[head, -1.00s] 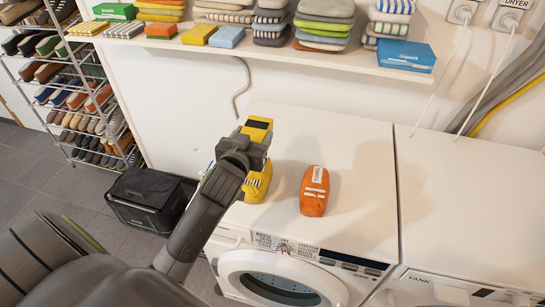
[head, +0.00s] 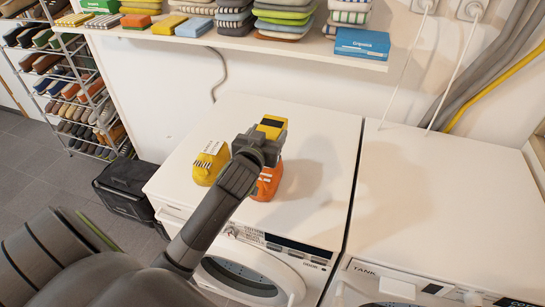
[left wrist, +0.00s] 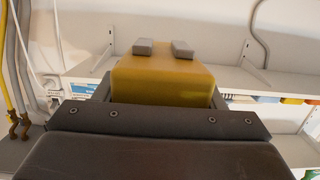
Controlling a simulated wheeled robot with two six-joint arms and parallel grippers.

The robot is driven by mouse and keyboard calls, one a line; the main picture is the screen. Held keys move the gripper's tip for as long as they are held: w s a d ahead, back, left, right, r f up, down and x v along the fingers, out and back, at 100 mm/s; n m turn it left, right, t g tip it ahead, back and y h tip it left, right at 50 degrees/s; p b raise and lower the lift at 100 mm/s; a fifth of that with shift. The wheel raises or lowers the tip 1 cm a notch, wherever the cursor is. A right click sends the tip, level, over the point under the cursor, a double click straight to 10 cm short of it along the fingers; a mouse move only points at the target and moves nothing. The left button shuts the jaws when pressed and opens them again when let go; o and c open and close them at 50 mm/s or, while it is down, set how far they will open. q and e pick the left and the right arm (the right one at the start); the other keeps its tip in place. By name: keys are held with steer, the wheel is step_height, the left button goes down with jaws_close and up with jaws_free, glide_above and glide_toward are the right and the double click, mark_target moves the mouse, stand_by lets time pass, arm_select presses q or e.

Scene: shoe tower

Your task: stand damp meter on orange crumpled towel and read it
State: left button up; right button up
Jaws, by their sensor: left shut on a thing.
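The damp meter (head: 271,125), yellow with a dark face, is held in my left gripper (head: 265,140). In the left wrist view the meter's yellow body (left wrist: 163,82) fills the space at the jaws, with the two grey fingertips showing at its far end. The orange crumpled towel (head: 268,184) lies on the left white machine, directly below the gripper in the head view. My gripper and wrist hide its upper part. I cannot tell whether the meter's lower end touches it. My right gripper is not in view.
A yellow crumpled bundle (head: 209,164) with a white label sits just left of the orange towel. The white machine top (head: 325,150) is clear to the right. A shelf (head: 290,47) with folded towels and a blue box (head: 361,43) runs along the wall behind.

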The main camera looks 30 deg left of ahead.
arm_select(q)
step_height(320, 180, down, 2)
steer(key=shift+a+f, duration=0.1)
step_height(320, 180, down, 3)
steer(key=shift+f, duration=0.4)
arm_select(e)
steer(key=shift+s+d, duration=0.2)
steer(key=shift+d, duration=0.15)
arm_select(q)
steer(key=shift+f, duration=0.15)
steer(key=o, duration=1.1)
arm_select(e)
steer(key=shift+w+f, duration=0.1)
